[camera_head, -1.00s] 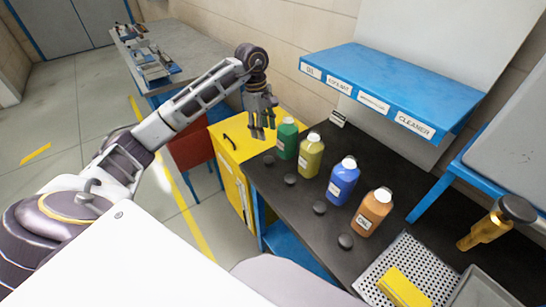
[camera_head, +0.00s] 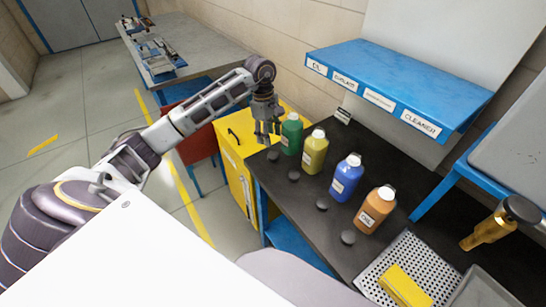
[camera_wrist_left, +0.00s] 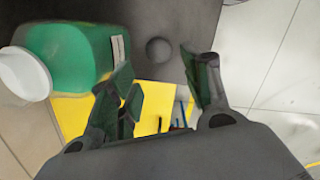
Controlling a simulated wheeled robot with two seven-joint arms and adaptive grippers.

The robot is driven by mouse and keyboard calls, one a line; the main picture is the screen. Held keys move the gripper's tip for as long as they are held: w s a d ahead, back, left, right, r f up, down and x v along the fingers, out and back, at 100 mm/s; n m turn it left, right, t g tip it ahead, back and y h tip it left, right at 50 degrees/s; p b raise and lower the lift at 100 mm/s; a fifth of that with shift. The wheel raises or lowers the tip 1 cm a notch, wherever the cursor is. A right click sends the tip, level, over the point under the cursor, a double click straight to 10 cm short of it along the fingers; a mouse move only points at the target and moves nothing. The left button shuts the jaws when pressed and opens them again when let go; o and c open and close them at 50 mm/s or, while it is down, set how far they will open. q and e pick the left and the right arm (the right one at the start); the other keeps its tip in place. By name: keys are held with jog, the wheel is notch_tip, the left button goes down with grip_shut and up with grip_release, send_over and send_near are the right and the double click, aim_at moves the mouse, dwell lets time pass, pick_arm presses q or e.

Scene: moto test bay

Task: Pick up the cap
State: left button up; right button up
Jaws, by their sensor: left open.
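Several small dark round caps lie on the black bench, in front of the bottles. The cap nearest my left gripper (camera_head: 273,155) lies in front of the green bottle (camera_head: 291,134). My left gripper (camera_head: 266,139) is open and empty, above and slightly behind that cap, beside the green bottle. In the left wrist view the cap (camera_wrist_left: 159,50) shows beyond and between the open fingers (camera_wrist_left: 155,75), apart from them. The green bottle with a white lid (camera_wrist_left: 75,55) lies left of the fingers there. Other caps (camera_head: 294,175), (camera_head: 322,203) and (camera_head: 348,237) sit before the yellow, blue and orange bottles. My right gripper is not visible.
A yellow bottle (camera_head: 315,152), blue bottle (camera_head: 345,178) and orange bottle (camera_head: 375,210) stand in a row on the bench (camera_head: 300,215). A blue labelled shelf (camera_head: 395,85) overhangs behind. A yellow cabinet (camera_head: 236,165) stands at the bench's left end.

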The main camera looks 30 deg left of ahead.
aim_at(273, 155)
pick_arm(q)
jog(key=shift+d+f, duration=0.15)
jog(key=shift+f, duration=0.85)
jog(key=shift+d+f, duration=0.1)
jog(key=shift+f, duration=0.85)
jog(key=shift+d+f+p, duration=0.25)
jog(key=shift+f+p, duration=0.1)
jog(key=shift+f, duration=0.95)
jog(key=shift+d+f+p, duration=0.2)
jog(key=shift+f+p, duration=0.1)
jog(key=shift+f, duration=0.95)
jog(key=c, duration=0.5)
